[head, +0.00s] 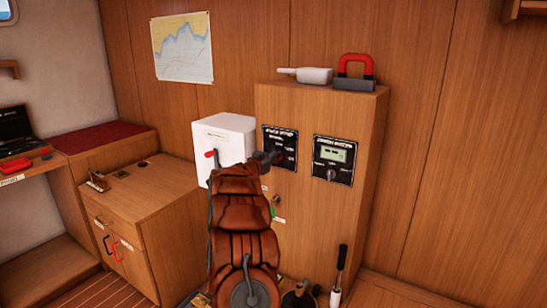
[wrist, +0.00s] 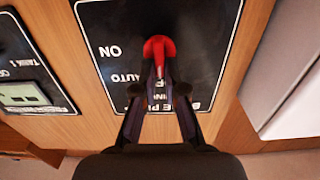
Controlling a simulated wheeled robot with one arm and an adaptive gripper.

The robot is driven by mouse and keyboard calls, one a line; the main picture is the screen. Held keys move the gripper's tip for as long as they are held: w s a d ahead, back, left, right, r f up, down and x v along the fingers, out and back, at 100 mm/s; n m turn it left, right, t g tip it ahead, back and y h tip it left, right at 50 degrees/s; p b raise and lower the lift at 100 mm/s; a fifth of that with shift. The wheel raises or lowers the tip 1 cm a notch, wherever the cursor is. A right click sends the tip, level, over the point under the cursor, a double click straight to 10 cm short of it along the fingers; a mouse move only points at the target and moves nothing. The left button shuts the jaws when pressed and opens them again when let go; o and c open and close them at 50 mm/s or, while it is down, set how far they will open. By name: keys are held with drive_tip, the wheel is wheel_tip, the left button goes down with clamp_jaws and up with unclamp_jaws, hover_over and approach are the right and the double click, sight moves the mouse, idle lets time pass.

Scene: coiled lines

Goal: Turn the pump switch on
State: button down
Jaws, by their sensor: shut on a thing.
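The pump switch is a red knob (wrist: 157,48) on a black panel (wrist: 205,45) with white lettering, which appears upside down in the wrist view. "ON" and "AUTO" are printed left of the knob. My gripper (wrist: 158,82) is shut on the red knob at the panel face. I cannot tell which marking the knob points to. In the head view the black panel (head: 271,134) is on the front of the wooden cabinet, and my gripper (head: 274,158) is against it. My arm and gripper hide part of the panel and the knob there.
A second black panel (head: 334,153) with a display and dial is to the right. A white box (head: 228,138) with a red handle is close on the left.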

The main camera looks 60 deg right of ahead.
drive_tip(key=shift+m, duration=0.3)
drive_tip(key=shift+s+f+m+b, duration=0.25)
drive_tip(key=shift+m+b, duration=1.65)
drive_tip(key=shift+m, duration=0.95)
drive_tip(key=shift+s+f+m+b, duration=0.3)
drive_tip(key=shift+m+b, duration=1.65)
drive_tip(key=shift+m, duration=0.95)
drive_tip(key=shift+s+f+m+b, duration=0.25)
drive_tip(key=shift+m+b, duration=1.65)
drive_tip(key=shift+m, duration=0.95)
drive_tip(key=c, duration=1.2)
unclamp_jaws()
drive_tip(key=shift+w, duration=0.1)
drive_tip(key=shift+c, duration=0.2)
drive_tip(key=shift+a, duration=0.1)
drive_tip(key=a, duration=1.1)
drive_tip(key=shift+s+a, duration=0.25)
drive_tip(key=shift+a, duration=0.1)
